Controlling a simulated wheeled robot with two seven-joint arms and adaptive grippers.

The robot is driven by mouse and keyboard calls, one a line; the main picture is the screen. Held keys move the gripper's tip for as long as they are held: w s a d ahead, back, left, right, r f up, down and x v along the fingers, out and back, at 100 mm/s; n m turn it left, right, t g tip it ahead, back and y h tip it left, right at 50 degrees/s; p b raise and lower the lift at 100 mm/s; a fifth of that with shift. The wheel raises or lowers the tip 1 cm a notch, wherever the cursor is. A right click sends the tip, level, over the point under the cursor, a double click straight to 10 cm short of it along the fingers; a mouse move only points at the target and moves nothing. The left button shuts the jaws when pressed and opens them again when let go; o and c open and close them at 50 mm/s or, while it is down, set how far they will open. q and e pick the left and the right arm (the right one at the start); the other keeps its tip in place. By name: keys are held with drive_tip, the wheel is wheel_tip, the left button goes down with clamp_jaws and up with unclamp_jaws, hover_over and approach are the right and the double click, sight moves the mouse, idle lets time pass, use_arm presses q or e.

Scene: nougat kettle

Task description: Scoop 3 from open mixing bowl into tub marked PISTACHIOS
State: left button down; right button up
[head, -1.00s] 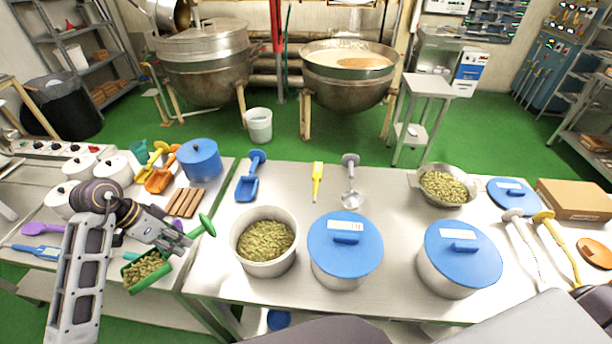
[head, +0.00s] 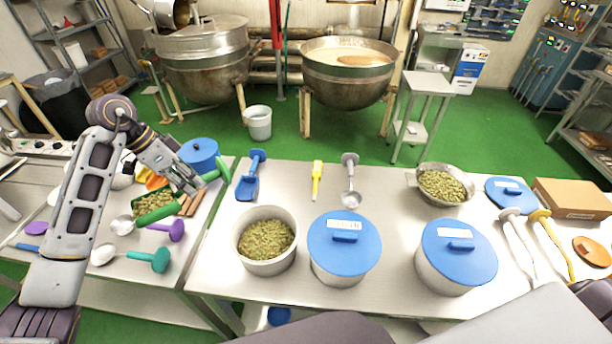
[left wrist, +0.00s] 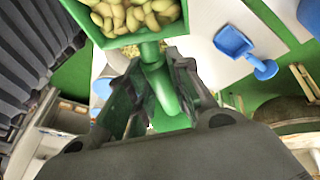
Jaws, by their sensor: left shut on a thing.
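My left gripper (head: 192,190) is shut on the handle of a green scoop (head: 157,216), above the left side table. The scoop holds pale green-brown nuts; in the left wrist view the scoop's handle (left wrist: 164,90) runs between the fingers and the nuts (left wrist: 130,14) fill its pan. An open metal mixing bowl (head: 423,195) with similar nuts stands at the back right of the main table. An open steel tub (head: 267,268) of nuts stands front left. Two tubs with blue lids (head: 344,256) (head: 457,262) stand beside it; label text is unreadable. My right gripper is not in view.
A blue scoop (head: 247,187), yellow tool (head: 317,182) and grey ladle (head: 350,185) lie along the table's back. A blue lid (head: 511,195) and cardboard box (head: 570,199) lie at right.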

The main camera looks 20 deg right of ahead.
sight(224, 163)
use_arm(q)
drive_tip(key=shift+m, duration=0.6)
drive_tip(key=d+r, duration=0.1)
drive_tip(key=w+d+r, duration=0.1)
drive_tip(key=d, duration=0.1)
drive_tip(key=d+r, duration=0.2)
drive_tip(key=shift+w+p, duration=0.35)
drive_tip(key=shift+p, duration=0.05)
drive_tip(key=d, duration=0.3)
drive_tip(key=shift+w+d+f+m+g, duration=0.1)
drive_tip(key=shift+w+d+m+g, duration=0.05)
drive_tip(key=shift+d+m+g, duration=0.2)
drive_tip(key=d+x, duration=0.1)
drive_tip(key=x, duration=0.9)
drive_tip(key=shift+d+p, duration=0.35)
drive_tip(key=shift+d, duration=0.15)
drive_tip(key=shift+d+n, duration=0.15)
drive_tip(key=shift+n, duration=0.4)
